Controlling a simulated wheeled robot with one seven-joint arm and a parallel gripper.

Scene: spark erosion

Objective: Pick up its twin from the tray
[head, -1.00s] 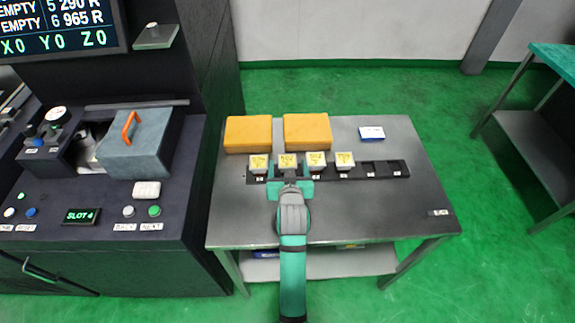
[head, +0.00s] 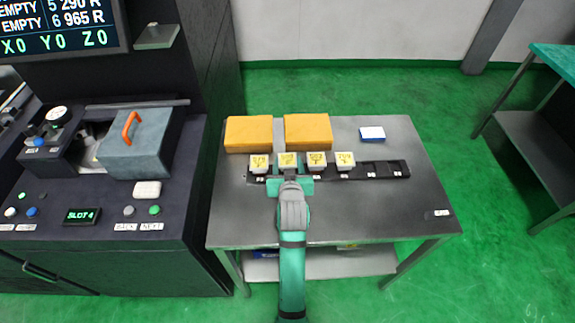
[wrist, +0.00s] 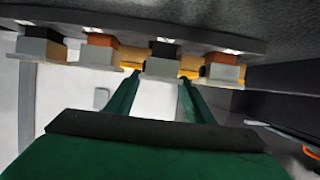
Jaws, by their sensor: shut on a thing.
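A dark tray (head: 392,175) on the table holds a row of pale blocks with yellow tops. My gripper (head: 288,172) reaches in from the front and is shut on the second block from the left (head: 288,159). In the wrist view, where the row appears upside down, the green fingers of my gripper (wrist: 157,80) stand at either side of this block (wrist: 163,67), close to the tray. I cannot tell whether it is clear of its slot. Neighbouring blocks stand at the left (head: 259,162) and right (head: 317,160), with another further right (head: 345,160). The top markings are too small to read surely.
Two orange boxes (head: 248,134) (head: 308,131) lie behind the tray. A blue and white box (head: 372,134) lies at the back right. The tray's right end has empty slots. A machine (head: 134,150) with a "SLOT 4" display (head: 82,216) stands left.

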